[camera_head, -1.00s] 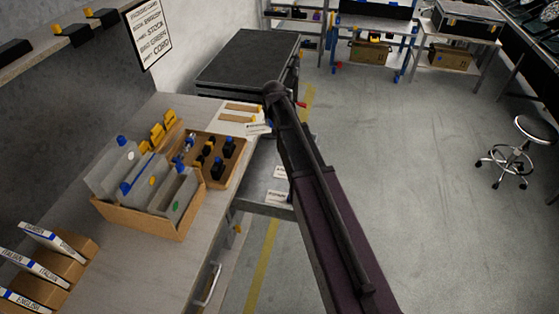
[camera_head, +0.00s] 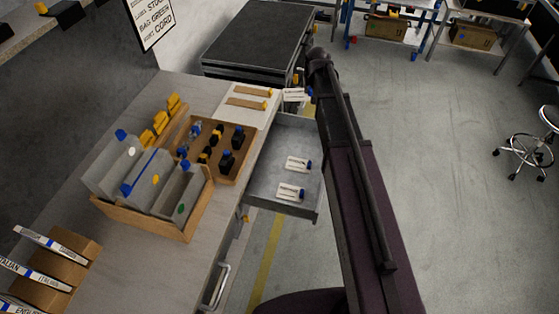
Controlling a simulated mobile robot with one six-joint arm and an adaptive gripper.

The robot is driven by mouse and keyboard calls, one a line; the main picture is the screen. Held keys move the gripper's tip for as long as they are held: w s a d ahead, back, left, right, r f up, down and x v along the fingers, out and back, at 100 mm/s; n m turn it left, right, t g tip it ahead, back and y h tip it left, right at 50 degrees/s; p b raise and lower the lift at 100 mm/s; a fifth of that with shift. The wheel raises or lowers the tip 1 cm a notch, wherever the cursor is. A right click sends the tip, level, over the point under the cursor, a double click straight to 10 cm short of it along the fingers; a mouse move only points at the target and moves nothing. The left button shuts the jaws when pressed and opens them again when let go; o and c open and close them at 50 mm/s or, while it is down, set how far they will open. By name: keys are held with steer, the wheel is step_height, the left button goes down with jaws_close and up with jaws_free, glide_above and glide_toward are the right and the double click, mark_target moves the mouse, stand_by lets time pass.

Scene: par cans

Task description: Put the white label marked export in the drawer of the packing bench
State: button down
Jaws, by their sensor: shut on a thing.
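A white label (camera_head: 294,95) with a blue end sits at the tip of my gripper (camera_head: 309,91), above the far end of the open drawer. My gripper is mostly hidden behind my arm and is shut on this label. The print on it is too small to read. The grey metal drawer (camera_head: 270,165) is pulled out from the packing bench (camera_head: 172,272). Two other white labels with blue ends lie in it, one nearer the middle (camera_head: 297,164) and one near the front (camera_head: 290,192). My arm covers part of the drawer's right side.
On the bench stand a white board with two tan strips (camera_head: 262,117), a wooden tray of small dark and yellow pieces (camera_head: 240,172), and a box of grey dividers (camera_head: 148,218). A black-topped cabinet (camera_head: 258,38) stands behind the drawer. Floor at right is clear up to a stool (camera_head: 530,143).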

steer(key=shift+d+f, duration=0.1)
steer(key=w+d+f+b, duration=0.2)
steer(key=f+b, duration=0.8)
steer(key=w+d+f+b, duration=0.2)
steer(key=d+f+b, duration=0.1)
steer(key=f+b, duration=0.7)
steer(key=shift+d+n, duration=0.25)
steer(key=shift+n, duration=0.15)
steer(key=shift+f, duration=0.15)
steer(key=b, duration=0.7)
glide_above(315, 138)
steer(key=s, duration=0.1)
step_height(315, 138, down, 6)
steer(key=shift+s+f, duration=0.1)
steer(key=shift+f+b, duration=1.7)
steer(key=shift+f, duration=0.15)
